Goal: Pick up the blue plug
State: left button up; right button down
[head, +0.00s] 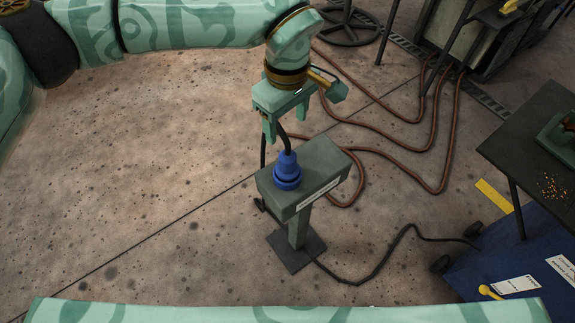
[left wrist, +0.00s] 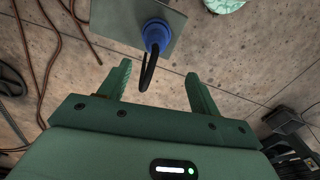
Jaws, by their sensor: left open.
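The blue plug (head: 287,172) stands upright on the top of a grey-green pedestal box (head: 322,165), towards its left end. A black cable (head: 287,138) rises from the plug. My left gripper (head: 284,124) is open above the plug, with its fingers pointing down and the cable between or close to them. In the left wrist view the plug (left wrist: 156,34) lies beyond the open fingertips (left wrist: 158,70), roughly centred between them and apart from them. The cable (left wrist: 148,70) curves back from the plug towards the gap between the fingers. My right gripper is not in view.
Brown hoses (head: 400,135) loop over the floor behind the pedestal. A black cable (head: 375,268) runs from its base to a blue cart (head: 470,275) at the lower right. A dark table (head: 530,125) stands at the right. The floor to the left is clear.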

aim_at(288, 161)
pick_arm(q)
notch_tip(288, 161, down, 10)
jog(key=shift+f+b, duration=0.1)
jog(key=shift+b, duration=0.85)
jog(key=f, duration=0.1)
jog(key=f+b, duration=0.1)
jog(key=f, duration=0.1)
jog(key=w+f+b, duration=0.1)
jog(key=f, duration=0.1)
jog(key=shift+d, duration=0.15)
jog(key=shift+s, duration=0.1)
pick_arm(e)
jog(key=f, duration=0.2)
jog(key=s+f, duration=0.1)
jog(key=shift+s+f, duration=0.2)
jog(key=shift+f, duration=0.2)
pick_arm(q)
jog(key=shift+c, duration=0.3)
jog(key=c, duration=1.1)
